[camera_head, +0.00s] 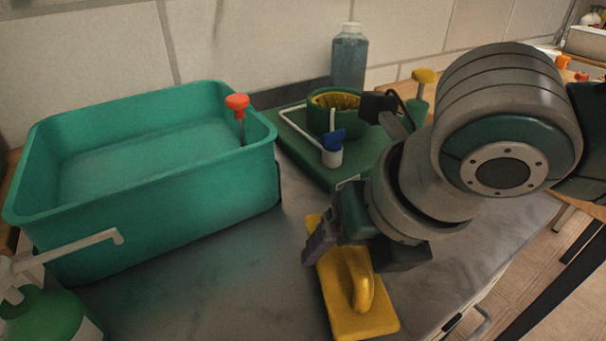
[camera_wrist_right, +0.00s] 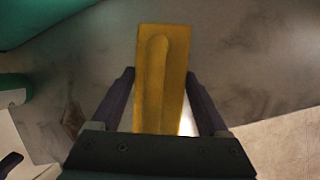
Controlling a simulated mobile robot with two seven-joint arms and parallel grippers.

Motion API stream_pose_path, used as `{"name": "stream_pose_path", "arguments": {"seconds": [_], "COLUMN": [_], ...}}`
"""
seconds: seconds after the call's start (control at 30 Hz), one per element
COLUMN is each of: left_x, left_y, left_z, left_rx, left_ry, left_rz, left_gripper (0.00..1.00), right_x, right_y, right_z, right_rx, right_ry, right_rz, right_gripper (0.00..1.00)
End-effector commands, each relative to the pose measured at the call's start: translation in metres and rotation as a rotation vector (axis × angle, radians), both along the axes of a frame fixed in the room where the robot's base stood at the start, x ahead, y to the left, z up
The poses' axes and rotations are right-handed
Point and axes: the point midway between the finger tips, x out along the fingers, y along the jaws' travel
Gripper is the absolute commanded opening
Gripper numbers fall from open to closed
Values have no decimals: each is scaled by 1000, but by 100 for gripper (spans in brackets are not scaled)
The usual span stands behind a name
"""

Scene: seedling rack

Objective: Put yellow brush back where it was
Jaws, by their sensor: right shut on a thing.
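The yellow brush (camera_head: 340,300), a flat rectangular block with a raised handle, is at the front of the grey worktop, right of the teal tub. It lies on or just above the worktop; I cannot tell which. My right gripper (camera_head: 345,248) reaches down over its far half and is shut on it. In the right wrist view the brush (camera_wrist_right: 161,95) sits between the two dark fingers (camera_wrist_right: 160,78), its long side pointing away from the palm. My left gripper is not in view.
A teal tub (camera_head: 150,215) with an orange-knobbed tool (camera_head: 238,103) at its rim fills the left. A green tray (camera_head: 300,150) with a green pot (camera_head: 322,112) stands behind. A clear bottle (camera_head: 349,60) is by the wall. A green spray bottle (camera_head: 45,315) is front left.

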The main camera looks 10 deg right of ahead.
Motion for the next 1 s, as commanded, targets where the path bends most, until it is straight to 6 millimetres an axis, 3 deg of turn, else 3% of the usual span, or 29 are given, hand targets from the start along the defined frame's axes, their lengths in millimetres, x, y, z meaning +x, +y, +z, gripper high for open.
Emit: {"name": "stream_pose_path", "arguments": {"seconds": [0.1,0.37,0.4,0.57,0.83,1.0], "left_x": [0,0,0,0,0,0], "left_y": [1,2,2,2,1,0], "left_z": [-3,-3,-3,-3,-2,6], "left_rx": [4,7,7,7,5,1], "left_ry": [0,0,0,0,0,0], "left_rz": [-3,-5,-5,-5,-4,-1], "left_gripper": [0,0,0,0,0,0], "right_x": [0,0,0,0,0,-6], "right_y": [0,0,0,0,0,-3], "right_z": [-9,-9,-10,-9,-8,12], "right_rx": [0,0,0,0,0,0], "right_ry": [-1,-2,-1,-1,-1,-3], "right_rz": [1,1,1,0,0,1], "right_gripper": [26,26,80,98,100,100]}}
